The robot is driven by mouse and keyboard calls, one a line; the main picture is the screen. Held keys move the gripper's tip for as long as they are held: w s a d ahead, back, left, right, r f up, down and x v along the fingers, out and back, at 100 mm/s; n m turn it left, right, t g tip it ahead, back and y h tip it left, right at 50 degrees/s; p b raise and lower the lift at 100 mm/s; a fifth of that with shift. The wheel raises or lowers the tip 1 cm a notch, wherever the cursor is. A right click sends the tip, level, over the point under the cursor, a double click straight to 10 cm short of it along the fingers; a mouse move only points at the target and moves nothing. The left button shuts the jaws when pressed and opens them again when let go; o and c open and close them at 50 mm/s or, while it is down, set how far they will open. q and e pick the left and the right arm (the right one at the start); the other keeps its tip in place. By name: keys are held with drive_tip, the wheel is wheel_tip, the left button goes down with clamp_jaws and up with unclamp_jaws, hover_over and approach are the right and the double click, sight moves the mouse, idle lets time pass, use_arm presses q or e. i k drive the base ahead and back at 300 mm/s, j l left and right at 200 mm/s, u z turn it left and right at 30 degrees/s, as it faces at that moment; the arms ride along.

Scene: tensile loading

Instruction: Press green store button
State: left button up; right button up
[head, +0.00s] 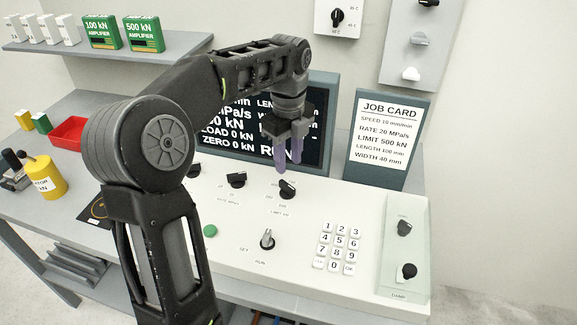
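The green button (210,230) is a small round cap on the white sloped console (300,240), just right of my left forearm. Its surroundings on the left are partly hidden by that arm. My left gripper (281,168) points down with purple fingers, above the console's upper part near a black knob (287,189). It is up and to the right of the green button, apart from it. My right gripper is not in view.
A toggle switch (267,239) stands right of the button, with a keypad (339,247) further right. Another black knob (236,180) is above the button. The dark screen (245,150) and job card (387,130) stand behind. A red tray (68,132) is at left.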

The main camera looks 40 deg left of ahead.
sight(209, 230)
drive_tip(key=k, duration=1.5)
